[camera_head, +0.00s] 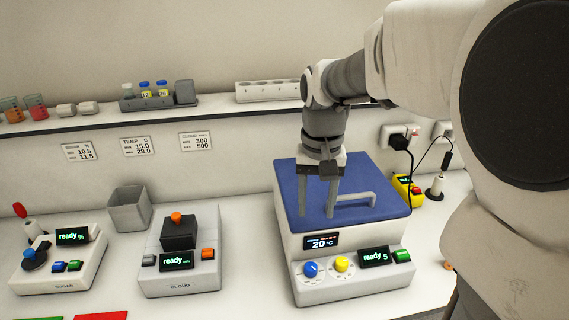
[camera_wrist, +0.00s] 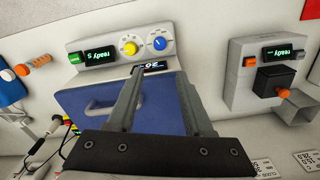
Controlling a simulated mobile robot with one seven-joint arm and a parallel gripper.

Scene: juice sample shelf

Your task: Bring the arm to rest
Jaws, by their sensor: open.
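My gripper (camera_head: 319,192) is open and empty. In the head view it hangs pointing down over the blue lid of the temperature device (camera_head: 345,285), left of the lid's grey handle (camera_head: 351,201). In the wrist view the two fingers of my gripper (camera_wrist: 155,80) reach over the blue lid (camera_wrist: 82,100), and the handle (camera_wrist: 97,104) lies beside them, not between them. I cannot tell whether the fingertips touch the lid. The device's display reads 20 °C and a second one reads "ready S". My arm comes in from the upper right.
The cloud device (camera_head: 180,275) and sugar device (camera_head: 60,262) stand to the left, with a grey open bin (camera_head: 129,208) behind. A shelf (camera_head: 215,110) on the wall holds a vial rack (camera_head: 160,101) and a white holder (camera_head: 268,90). A yellow box (camera_head: 406,190) is at right.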

